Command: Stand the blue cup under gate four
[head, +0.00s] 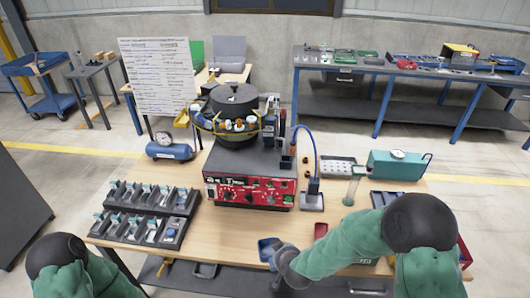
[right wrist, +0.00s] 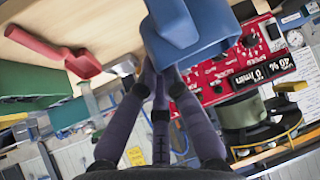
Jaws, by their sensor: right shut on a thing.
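The blue cup (head: 268,248) is at the front edge of the wooden table in the head view, held by my right gripper (head: 280,262). In the right wrist view the blue cup (right wrist: 215,32) fills the top middle, with the dark fingers of my right gripper (right wrist: 168,75) shut on its near part. The cup looks tilted in that view; its height above the table is unclear. The black bowl feeder (head: 235,105) stands on a red-fronted control box (head: 248,190) at the table's middle. I cannot tell which part is gate four. My left gripper is out of view.
Two rows of black bins (head: 150,212) with teal parts lie at the left of the table. Bare wood shows in front of the control box.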

